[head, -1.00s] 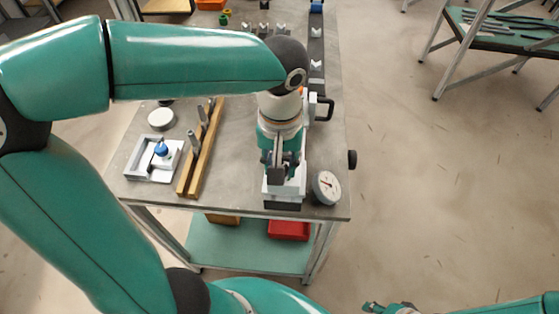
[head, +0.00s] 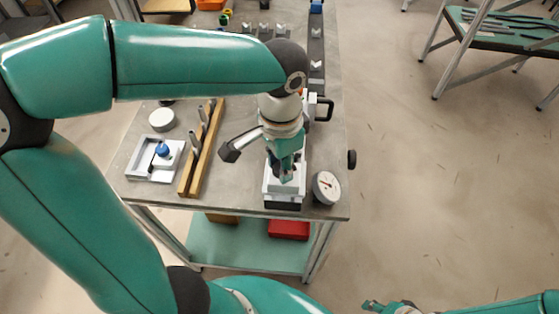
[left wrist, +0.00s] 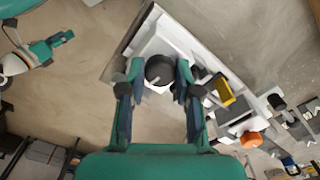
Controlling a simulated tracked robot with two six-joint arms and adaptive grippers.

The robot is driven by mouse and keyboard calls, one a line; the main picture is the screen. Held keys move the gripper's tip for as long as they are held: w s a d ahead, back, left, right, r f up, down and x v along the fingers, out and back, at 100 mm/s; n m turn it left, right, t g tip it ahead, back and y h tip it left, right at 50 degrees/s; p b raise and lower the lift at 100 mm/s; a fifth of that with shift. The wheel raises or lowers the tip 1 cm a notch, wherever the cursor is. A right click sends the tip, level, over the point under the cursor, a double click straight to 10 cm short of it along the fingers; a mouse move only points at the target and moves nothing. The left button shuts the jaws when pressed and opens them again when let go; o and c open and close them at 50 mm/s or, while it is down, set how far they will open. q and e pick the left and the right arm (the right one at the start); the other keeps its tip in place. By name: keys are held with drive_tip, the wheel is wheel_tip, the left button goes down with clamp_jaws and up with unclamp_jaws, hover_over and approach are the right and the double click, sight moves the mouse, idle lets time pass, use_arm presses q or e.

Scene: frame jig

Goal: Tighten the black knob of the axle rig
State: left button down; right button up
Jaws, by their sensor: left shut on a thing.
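The axle rig (head: 298,186) is a white block-like fixture at the front end of the bench. It also shows in the left wrist view as a white body (left wrist: 184,40). Its round black knob (left wrist: 159,69), with a pale mark, is between the fingers of my left gripper (left wrist: 158,84). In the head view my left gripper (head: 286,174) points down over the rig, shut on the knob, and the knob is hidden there. My right gripper (head: 377,306) is low at the bottom edge, away from the bench; its fingers are too small to judge.
A dial gauge (head: 326,187) lies close right of the rig. A wooden rail (head: 202,150) with metal pins, a white tray (head: 136,168) holding a blue-knobbed part, and a white disc (head: 162,120) are to the left. A black clamp handle (head: 327,108) stands behind the rig.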

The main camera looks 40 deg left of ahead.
use_arm(q)
drive_tip(key=shift+m, duration=1.1)
drive_tip(key=c, duration=0.8)
unclamp_jaws()
wheel_tip(320, 180, up, 12)
